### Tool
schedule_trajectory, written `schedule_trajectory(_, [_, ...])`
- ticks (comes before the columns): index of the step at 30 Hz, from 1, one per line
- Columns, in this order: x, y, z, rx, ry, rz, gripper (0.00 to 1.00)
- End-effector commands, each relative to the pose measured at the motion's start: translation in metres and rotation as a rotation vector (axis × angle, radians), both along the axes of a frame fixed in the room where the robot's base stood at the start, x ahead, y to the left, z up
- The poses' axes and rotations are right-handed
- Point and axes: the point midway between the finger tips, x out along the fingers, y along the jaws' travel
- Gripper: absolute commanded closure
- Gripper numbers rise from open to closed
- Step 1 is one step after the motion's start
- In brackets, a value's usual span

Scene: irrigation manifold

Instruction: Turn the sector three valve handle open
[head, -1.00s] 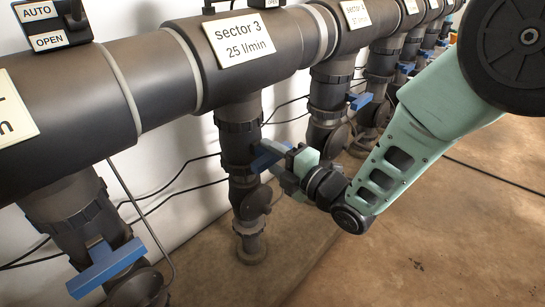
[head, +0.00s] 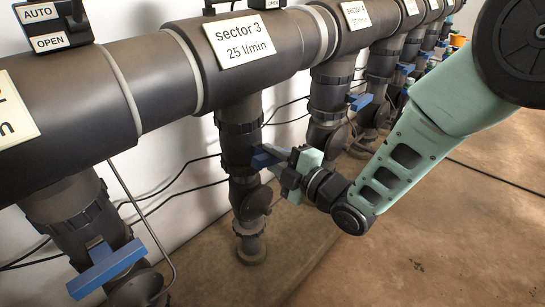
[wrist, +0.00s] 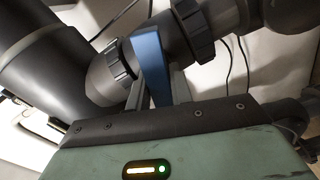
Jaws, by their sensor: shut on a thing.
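The sector three valve has a blue handle (head: 264,156) on the dark vertical pipe under the "sector 3, 25 l/min" label (head: 240,39). In the wrist view the blue handle (wrist: 150,62) runs up from between the fingers, in front of the dark valve body. My gripper (head: 276,162) reaches in from the right and is shut on this handle. In the wrist view the gripper (wrist: 158,92) has one grey finger on each side of the blue bar. The handle's far part is hard to make out in the head view.
Another blue handle (head: 107,266) is on the pipe at the lower left. The sector 4 side's blue handle (head: 360,101) and several more valves stand behind to the right. A switch box (head: 55,22) sits on the manifold. Open floor (head: 420,240) lies at right.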

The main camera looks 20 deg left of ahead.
Motion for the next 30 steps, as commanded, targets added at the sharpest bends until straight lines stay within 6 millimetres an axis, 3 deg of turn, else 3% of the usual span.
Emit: schedule_trajectory(30, [0.0006, -0.0015, -0.001, 0.365, 0.888, -0.004, 1.0])
